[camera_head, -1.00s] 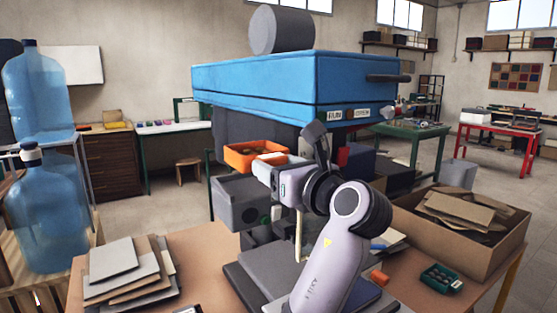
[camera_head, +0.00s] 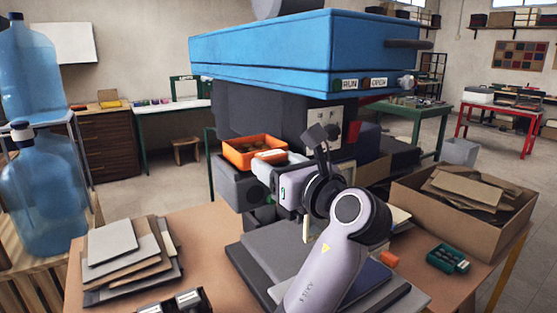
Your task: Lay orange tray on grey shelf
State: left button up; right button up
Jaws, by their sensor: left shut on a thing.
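The orange tray (camera_head: 238,159) is left of centre, with dark brownish contents inside it. It is level and directly over the top of a grey box-like ledge (camera_head: 234,186) at the front left of the blue-topped machine, which looks like the grey shelf. I cannot tell whether the tray's underside touches it. My left gripper (camera_head: 270,156) is shut on the tray's right front edge, with pale fingers at the rim. My left arm hides part of the machine's front.
Stacked sheets (camera_head: 112,242) lie on the table at left. A cardboard box (camera_head: 465,228) and a green tray of small parts (camera_head: 448,257) are at right. Blue bottles (camera_head: 45,195) stand far left.

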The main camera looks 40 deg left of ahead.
pick_arm(q)
jog(key=shift+w+a+f, duration=0.1)
jog(key=shift+a+f, duration=0.1)
jog(key=shift+f, duration=0.25)
pick_arm(e)
jog(key=shift+s+d+f, duration=0.1)
jog(key=shift+s, duration=0.05)
pick_arm(q)
jog(key=o, duration=1.2)
